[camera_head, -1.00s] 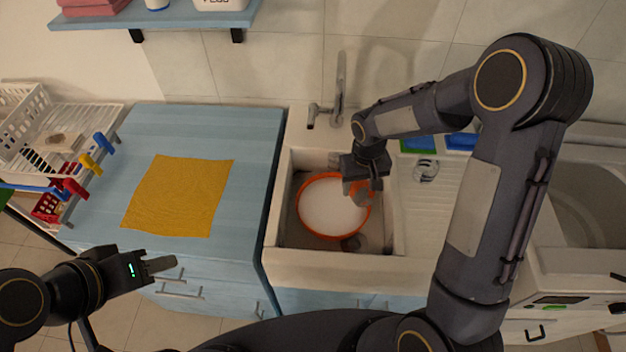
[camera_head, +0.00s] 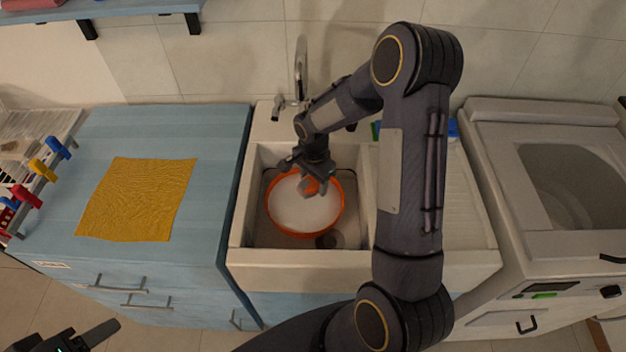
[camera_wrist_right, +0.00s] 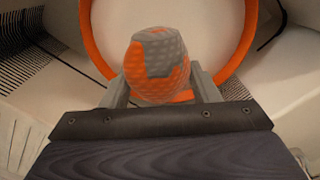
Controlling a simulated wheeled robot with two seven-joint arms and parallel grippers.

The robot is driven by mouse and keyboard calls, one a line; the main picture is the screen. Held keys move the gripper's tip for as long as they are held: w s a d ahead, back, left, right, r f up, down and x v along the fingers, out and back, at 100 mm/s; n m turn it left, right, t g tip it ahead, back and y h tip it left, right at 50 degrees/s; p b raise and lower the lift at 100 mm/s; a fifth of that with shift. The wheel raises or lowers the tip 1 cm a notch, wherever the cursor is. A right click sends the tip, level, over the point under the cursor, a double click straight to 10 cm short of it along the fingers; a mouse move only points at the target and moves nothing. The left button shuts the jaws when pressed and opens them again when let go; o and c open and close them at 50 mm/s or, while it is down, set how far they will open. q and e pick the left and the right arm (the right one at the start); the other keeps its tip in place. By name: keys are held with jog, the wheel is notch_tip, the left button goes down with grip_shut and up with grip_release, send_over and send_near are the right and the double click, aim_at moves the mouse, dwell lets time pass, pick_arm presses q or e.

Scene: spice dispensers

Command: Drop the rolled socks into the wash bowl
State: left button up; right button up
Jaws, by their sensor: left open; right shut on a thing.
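The rolled socks (camera_head: 308,189), a grey and orange ball, are held between the fingers of my right gripper (camera_head: 311,181). They also show in the right wrist view (camera_wrist_right: 157,65), with a finger on each side. The wash bowl (camera_head: 298,235) has an orange rim and a white inside and stands in the sink. In the right wrist view its rim (camera_wrist_right: 247,42) curves around behind the socks. The socks are over the bowl's inside, a little toward its back. My left gripper (camera_head: 98,334) is at the bottom left, away from the sink, partly cut off by the frame.
The sink (camera_head: 240,235) has a tap (camera_head: 300,70) at its back. A dark round thing (camera_head: 328,240) lies by the bowl. A yellow cloth (camera_head: 138,200) lies on the blue counter (camera_head: 208,150) at the left. A white machine (camera_head: 492,170) stands at the right.

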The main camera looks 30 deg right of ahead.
aim_at(314, 191)
notch_tip(314, 191, down, 5)
jog(key=shift+b, duration=1.25)
jog(key=o, duration=1.1)
jog(key=shift+c, duration=0.2)
jog(key=shift+r, duration=0.1)
notch_tip(314, 191, up, 7)
jog(key=shift+f+b, duration=0.15)
jog(key=shift+b, duration=0.25)
jog(key=shift+r, duration=0.55)
